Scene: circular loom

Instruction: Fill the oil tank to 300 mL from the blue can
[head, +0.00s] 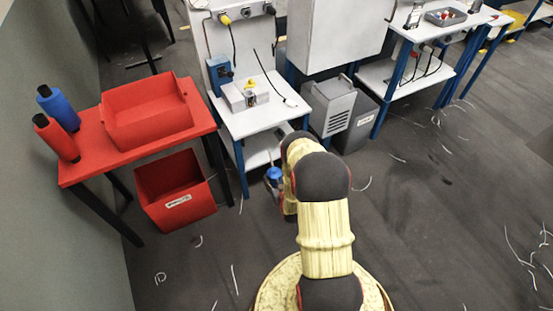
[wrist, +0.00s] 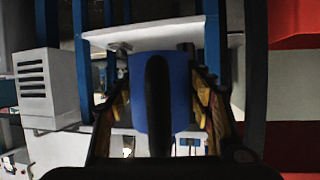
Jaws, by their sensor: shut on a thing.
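The blue can (wrist: 140,95) fills the middle of the wrist view, with a dark upright bar in front of it that may be its handle. My gripper (wrist: 165,108) has its fingers on both sides of the can and is shut on it. In the head view the can (head: 274,173) shows as a small blue shape left of my arm, in front of the white table's lower shelf. My arm hides most of the gripper there. I cannot tell for sure which object is the oil tank; a pale box with a yellow knob (head: 245,95) sits on the white table.
The white table (head: 265,118) has blue legs. A grey vented unit (head: 335,112) stands to its right. A red bench (head: 90,150) with a red tray and blue and red spools stands left, a red bin (head: 175,190) below. Open floor lies right, with scattered pale thread scraps.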

